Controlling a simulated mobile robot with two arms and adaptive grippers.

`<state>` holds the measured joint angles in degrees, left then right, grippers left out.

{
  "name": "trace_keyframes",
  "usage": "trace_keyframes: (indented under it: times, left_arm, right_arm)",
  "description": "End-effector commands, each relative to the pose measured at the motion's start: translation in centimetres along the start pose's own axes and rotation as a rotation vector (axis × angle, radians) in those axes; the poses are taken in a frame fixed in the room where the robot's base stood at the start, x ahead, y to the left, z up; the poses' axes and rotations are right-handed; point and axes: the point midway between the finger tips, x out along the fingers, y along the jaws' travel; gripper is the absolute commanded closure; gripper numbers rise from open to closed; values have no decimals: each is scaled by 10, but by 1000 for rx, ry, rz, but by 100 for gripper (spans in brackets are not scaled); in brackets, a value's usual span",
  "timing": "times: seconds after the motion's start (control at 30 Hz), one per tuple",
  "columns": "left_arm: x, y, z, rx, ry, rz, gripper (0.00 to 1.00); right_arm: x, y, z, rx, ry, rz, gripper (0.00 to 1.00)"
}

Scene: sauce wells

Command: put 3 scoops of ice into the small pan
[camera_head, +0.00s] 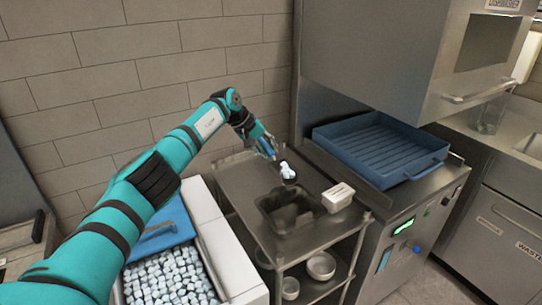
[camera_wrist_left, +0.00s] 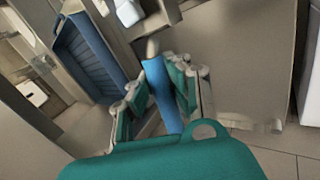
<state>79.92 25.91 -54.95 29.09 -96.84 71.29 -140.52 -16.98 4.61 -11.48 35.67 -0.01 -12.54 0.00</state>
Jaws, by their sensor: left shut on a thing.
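My left gripper (camera_head: 264,149) is shut on the blue handle (camera_wrist_left: 162,95) of a scoop. The ice bin (camera_head: 237,276) at the lower left is white-walled and full of ice cubes (camera_head: 170,278). My right gripper is in neither view.
A small white container (camera_head: 338,194) stands on the cart right of the pan. Bowls (camera_head: 320,266) sit on the shelf below. A blue dish rack (camera_head: 380,150) rests on the machine at right. A blue lid (camera_head: 160,232) lies at the bin's far end.

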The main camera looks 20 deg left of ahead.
Motion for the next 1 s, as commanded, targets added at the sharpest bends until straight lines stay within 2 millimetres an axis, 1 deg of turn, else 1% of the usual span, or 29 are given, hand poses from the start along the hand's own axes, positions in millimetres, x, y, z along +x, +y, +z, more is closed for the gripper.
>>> trace_keyframes:
  times: [0.03,0.1,0.3,0.47,0.53,0.73,0.8,1.0]
  left_arm:
    - [-4,2,1,12,12,-3,100]
    - [-6,4,3,29,36,-7,100]
    - [-11,8,12,107,140,-21,100]
    - [-15,14,20,191,259,-41,100]
    - [-21,18,26,227,312,-46,100]
    - [-31,28,41,330,462,-70,100]
    - [-32,31,48,368,514,-80,100]
    - [-41,39,63,451,641,-100,100]
  right_arm:
    - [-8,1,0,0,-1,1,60]
    - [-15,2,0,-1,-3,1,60]
    - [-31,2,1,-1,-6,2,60]
    - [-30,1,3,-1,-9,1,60]
    - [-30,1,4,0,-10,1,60]
    - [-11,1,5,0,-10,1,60]
    - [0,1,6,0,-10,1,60]
    - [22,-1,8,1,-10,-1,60]
